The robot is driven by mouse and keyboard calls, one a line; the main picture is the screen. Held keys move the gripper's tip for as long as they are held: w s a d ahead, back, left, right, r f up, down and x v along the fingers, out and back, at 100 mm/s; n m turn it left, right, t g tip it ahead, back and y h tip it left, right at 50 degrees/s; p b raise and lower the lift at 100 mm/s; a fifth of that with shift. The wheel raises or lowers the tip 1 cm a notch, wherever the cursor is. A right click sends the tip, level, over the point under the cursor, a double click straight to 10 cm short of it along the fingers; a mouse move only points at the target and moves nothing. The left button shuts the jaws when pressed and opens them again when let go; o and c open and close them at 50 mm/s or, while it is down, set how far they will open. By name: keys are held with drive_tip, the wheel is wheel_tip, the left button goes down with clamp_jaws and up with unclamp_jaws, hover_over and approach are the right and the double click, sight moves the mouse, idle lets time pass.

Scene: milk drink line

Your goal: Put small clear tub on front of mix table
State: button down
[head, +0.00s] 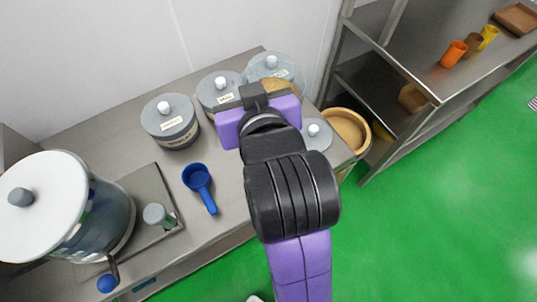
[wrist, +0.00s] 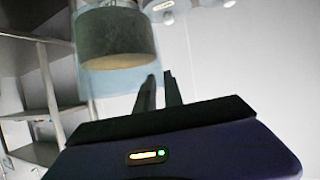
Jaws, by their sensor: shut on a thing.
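My gripper (wrist: 161,78) is shut on the wall of the small clear tub (wrist: 115,82), with one finger on each side of its rim. The tub is open and part filled with something tan, and it appears upside down in the wrist view. In the head view my purple and black arm covers most of the tub, and its tan top (head: 287,87) shows just beyond my gripper. I cannot tell whether the tub touches the counter. I cannot tell which surface is the mix table.
The grey counter (head: 232,168) holds several lidded tubs (head: 168,122), a blue scoop (head: 198,178) and a large lidded pot (head: 62,215). A wooden round container (head: 347,128) stands at the counter's right end. A steel shelf (head: 425,75) with cups stands at right; green floor lies between.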

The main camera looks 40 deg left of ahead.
drive_tip(key=f, duration=1.9)
drive_tip(key=shift+s+a+f+p, duration=0.15)
drive_tip(key=shift+s+a+p, duration=0.1)
drive_tip(key=shift+s+p, duration=0.05)
drive_tip(key=c, duration=1.4)
unclamp_jaws()
drive_tip(key=shift+f, duration=0.1)
drive_tip(key=shift+c, duration=0.2)
drive_tip(key=shift+d, duration=0.1)
drive_tip(key=b+v, duration=0.1)
drive_tip(key=v, duration=1.1)
